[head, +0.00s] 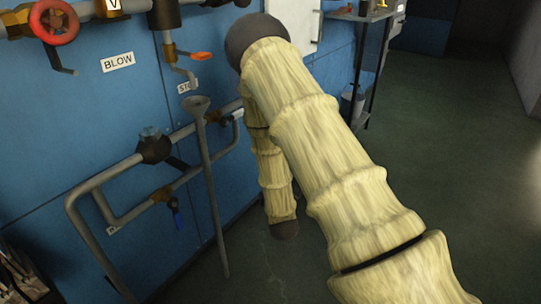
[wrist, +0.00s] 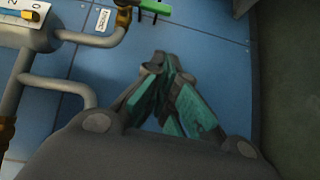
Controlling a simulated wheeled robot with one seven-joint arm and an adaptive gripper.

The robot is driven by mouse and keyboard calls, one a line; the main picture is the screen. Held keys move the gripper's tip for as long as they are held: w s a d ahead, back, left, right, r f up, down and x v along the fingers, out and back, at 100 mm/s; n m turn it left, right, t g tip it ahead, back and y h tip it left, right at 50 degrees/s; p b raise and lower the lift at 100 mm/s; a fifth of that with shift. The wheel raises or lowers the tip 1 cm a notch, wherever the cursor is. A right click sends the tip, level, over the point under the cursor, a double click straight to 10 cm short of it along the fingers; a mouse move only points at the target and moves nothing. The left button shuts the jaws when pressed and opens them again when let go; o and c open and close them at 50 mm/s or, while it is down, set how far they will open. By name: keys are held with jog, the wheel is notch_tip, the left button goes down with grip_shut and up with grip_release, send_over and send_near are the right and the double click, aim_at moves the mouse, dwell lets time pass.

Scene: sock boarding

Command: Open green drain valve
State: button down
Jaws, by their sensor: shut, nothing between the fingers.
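The green valve handle (wrist: 152,8) shows at the top edge of the wrist view, on a brass valve body (wrist: 123,16) at the end of a grey pipe. A small white label (wrist: 103,19) is on the blue wall beside it. My gripper (wrist: 157,62) is shut and empty, with its green-padded fingers together. It is below the handle in the picture and apart from it. I make out neither the green handle nor the gripper's fingers in the head view, where my arm covers much of the middle.
Grey pipes (head: 75,212) run along the blue wall panel (head: 40,130). A funnel pipe (head: 207,180) stands in front. Open floor (head: 450,150) lies to the right.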

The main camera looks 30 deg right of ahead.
jog(key=shift+w+d+r+n, duration=0.25)
jog(key=shift+d+r+n, duration=0.05)
jog(key=shift+r, duration=0.4)
jog(key=shift+w, duration=0.1)
jog(key=s+d+b+x, duration=0.1)
jog(key=d+b+x, duration=0.1)
jog(key=b+x, duration=0.5)
jog(key=shift+d+x, duration=0.35)
jog(key=shift+x, duration=2.55)
jog(key=shift+s+r, duration=0.1)
jog(key=shift+r, duration=0.2)
